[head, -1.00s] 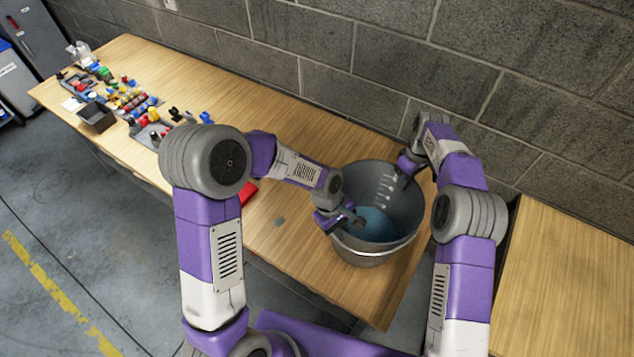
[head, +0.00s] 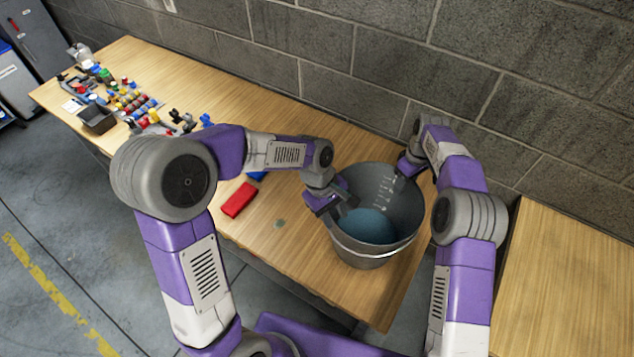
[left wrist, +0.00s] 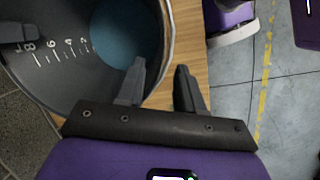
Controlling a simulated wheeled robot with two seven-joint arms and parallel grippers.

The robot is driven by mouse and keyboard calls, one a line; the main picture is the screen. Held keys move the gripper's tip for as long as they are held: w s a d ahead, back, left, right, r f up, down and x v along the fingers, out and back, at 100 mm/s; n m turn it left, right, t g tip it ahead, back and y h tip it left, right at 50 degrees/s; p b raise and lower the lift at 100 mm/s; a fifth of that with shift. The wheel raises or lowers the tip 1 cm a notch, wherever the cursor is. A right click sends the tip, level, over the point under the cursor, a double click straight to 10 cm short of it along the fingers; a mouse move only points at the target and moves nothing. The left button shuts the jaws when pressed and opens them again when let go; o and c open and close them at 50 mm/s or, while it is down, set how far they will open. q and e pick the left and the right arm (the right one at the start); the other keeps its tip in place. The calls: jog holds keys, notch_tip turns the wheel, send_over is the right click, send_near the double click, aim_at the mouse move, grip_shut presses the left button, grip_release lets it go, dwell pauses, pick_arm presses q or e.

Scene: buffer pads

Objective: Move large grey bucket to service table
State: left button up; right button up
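The large grey bucket (head: 372,255) stands upright at the right end of a wooden table, with a blue bottom inside and white scale marks on its inner wall. My left gripper (head: 343,208) is at the bucket's left rim. In the left wrist view its two fingers (left wrist: 160,85) are apart, one over the bucket's inside and one outside, with the rim between them. My right gripper (head: 402,170) is at the far right rim. A dark finger of it shows inside the bucket in the left wrist view; its grip is hidden. I cannot identify the service table for certain.
The wooden table (head: 300,240) holds a red block (head: 239,200), partly hidden blue block (head: 257,175), grey box (head: 97,117) and several small coloured parts at its far left. Another wooden table (head: 565,280) stands at the right, across a gap. A block wall (head: 400,60) runs behind.

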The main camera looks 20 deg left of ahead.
jog(key=shift+r, duration=0.25)
pick_arm(q)
jog(key=v, duration=0.3)
jog(key=shift+a+r, duration=0.1)
jog(key=shift+r, duration=0.1)
pick_arm(e)
notch_tip(320, 180, up, 11)
jog(key=w, duration=0.1)
jog(key=shift+d+r, duration=0.2)
jog(key=shift+d, duration=0.15)
